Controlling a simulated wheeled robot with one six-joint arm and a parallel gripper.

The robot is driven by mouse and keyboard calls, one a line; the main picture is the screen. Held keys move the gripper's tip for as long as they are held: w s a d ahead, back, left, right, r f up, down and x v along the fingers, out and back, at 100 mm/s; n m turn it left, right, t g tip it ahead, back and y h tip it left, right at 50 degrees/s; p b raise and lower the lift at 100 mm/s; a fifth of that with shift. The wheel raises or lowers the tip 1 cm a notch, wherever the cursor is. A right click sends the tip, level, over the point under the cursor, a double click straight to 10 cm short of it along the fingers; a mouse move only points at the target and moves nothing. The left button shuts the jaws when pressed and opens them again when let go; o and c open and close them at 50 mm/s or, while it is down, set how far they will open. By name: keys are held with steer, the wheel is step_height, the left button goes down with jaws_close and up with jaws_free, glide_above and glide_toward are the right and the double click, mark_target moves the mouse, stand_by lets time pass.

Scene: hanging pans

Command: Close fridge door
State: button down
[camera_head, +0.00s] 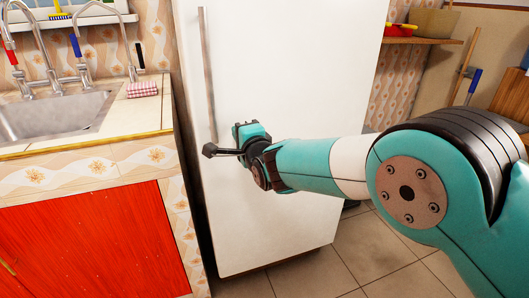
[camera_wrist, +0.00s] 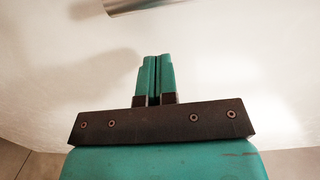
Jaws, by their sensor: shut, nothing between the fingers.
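The white fridge door (camera_head: 285,75) stands upright in the middle of the head view, to the right of the sink counter. Its long metal handle (camera_head: 207,75) runs down the door's left side. My gripper (camera_head: 215,151) is in front of the door, near the handle's lower end. In the wrist view my gripper (camera_wrist: 158,75) is shut and empty, with its two teal fingers together against the white door surface (camera_wrist: 230,60). Part of the handle (camera_wrist: 130,5) shows at the top there. I cannot tell whether the fingers touch the door or whether it is fully closed.
The counter (camera_head: 90,125) with a metal sink (camera_head: 55,115) and red cabinet doors (camera_head: 100,245) is at the left. A wooden shelf (camera_head: 420,40) with a red pan (camera_head: 400,29) is at the right. Tiled floor (camera_head: 310,272) lies below the door.

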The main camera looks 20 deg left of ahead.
steer(key=s+a+v, duration=0.1)
steer(key=v, duration=1)
steer(key=d+r+n+g+h, duration=0.2)
steer(key=d+h, duration=0.1)
steer(key=d, duration=0.7)
steer(key=d+r+n+g+h, duration=0.2)
steer(key=d+r+h, duration=0.1)
steer(key=d, duration=0.7)
steer(key=s+d+n+g+h, duration=0.3)
steer(key=s+d+n+g, duration=0.55)
steer(key=s+d, duration=1.15)
step_height(320, 180, up, 19)
steer(key=s+n+p, duration=0.2)
steer(key=p, duration=1.6)
steer(key=shift+s+a+f+t, duration=0.15)
steer(key=shift+a+f+t, duration=0.1)
steer(key=shift+a+t, duration=0.15)
